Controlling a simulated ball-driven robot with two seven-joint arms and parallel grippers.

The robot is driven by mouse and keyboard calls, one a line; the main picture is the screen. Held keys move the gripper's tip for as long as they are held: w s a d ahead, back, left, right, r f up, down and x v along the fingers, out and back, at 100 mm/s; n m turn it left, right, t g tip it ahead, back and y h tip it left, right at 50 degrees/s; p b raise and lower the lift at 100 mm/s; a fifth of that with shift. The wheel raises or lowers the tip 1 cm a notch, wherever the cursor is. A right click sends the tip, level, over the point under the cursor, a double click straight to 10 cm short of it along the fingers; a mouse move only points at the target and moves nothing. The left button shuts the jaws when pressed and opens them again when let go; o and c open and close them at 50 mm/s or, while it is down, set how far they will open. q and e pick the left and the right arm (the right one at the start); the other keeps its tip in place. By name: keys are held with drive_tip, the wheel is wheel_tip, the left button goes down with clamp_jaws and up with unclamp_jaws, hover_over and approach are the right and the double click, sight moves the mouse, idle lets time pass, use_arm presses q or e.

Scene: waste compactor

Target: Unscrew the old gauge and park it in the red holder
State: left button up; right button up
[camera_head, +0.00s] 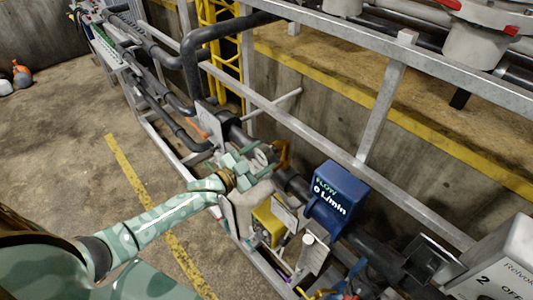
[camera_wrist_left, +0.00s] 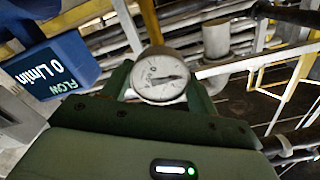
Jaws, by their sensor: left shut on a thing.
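My left gripper (camera_head: 256,160) reaches the pipe from the left in the head view. It is shut on a round gauge (camera_wrist_left: 158,76), which has a white dial and dark needle and sits between the two green fingers in the left wrist view. The gauge shows only partly in the head view (camera_head: 262,155), by the dark pipe. I cannot tell how far its thread is seated. A small orange-red piece (camera_head: 197,128) is on the frame behind the gripper; I cannot tell whether it is the red holder. My right gripper is out of view.
A blue flow meter (camera_head: 337,194) reading 0 L/min is right of the gripper. A yellow box (camera_head: 268,224) hangs below it. Grey frame rails (camera_head: 330,142) run behind the pipes. A grey control box (camera_head: 500,262) is at lower right.

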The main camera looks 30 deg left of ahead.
use_arm(q)
drive_tip(key=shift+c, duration=0.2)
drive_tip(key=n+p, duration=0.1)
drive_tip(key=n, duration=0.2)
drive_tip(key=shift+r, duration=0.15)
drive_tip(key=shift+n, duration=1.2)
drive_tip(key=shift+n, duration=1.1)
drive_tip(key=shift+s+a, duration=0.2)
drive_tip(key=shift+s, duration=0.3)
drive_tip(key=shift+v, duration=2.35)
